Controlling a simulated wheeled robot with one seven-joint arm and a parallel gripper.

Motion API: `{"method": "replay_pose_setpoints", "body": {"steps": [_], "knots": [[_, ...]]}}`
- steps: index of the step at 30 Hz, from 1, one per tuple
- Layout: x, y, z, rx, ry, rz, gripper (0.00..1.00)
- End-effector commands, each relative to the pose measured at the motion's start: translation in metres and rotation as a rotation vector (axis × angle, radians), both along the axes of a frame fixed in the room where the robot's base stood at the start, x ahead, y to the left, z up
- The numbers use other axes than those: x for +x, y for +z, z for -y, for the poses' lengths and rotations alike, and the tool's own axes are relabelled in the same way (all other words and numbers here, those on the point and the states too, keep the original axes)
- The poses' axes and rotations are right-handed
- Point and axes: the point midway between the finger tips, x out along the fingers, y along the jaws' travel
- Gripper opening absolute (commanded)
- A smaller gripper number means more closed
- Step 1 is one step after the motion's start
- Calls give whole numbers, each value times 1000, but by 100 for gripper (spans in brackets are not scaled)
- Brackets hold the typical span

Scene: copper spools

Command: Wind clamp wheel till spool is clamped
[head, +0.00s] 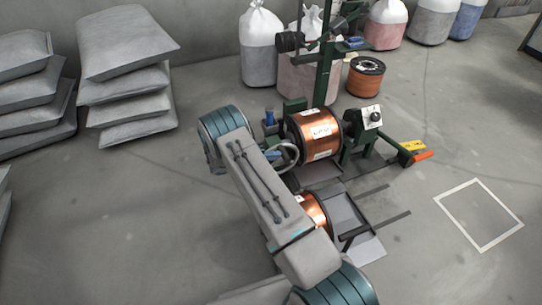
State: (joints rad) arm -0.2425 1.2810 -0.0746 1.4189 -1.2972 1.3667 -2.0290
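A copper spool (318,130) with dark flanges lies on its side in the green winding stand (324,75), between the left side of the stand and the right green support. A grey ring (292,153), apparently the clamp wheel, shows at the spool's left flange, partly covered by my arm. Whether the left clamp touches the spool cannot be told. My arm reaches up from the bottom and bends near the wheel. My gripper is hidden behind my arm, so its fingers and any hold on the wheel cannot be seen.
A second copper spool (314,208) lies in front, partly behind my arm. Another wound spool (366,77) stands on the floor behind. Grey sacks (125,60) are stacked left. Floor around the white square (478,247) is clear.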

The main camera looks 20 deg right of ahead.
Motion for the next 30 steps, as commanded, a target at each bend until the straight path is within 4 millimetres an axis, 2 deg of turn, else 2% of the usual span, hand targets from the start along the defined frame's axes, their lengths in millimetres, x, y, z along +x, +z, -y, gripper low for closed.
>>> {"method": "replay_pose_setpoints", "body": {"steps": [1, 4, 12, 18, 24, 30], "knots": [[0, 2, 5, -9, -6, 1, 0], [-1, 5, -10, -7, -6, 2, 0], [-3, 20, -79, 0, 8, 3, 0], [-6, 26, -116, 0, 3, 2, 0], [-7, 28, -134, 1, -2, 3, 0], [-8, 28, -137, 1, -1, 2, 0]]}}
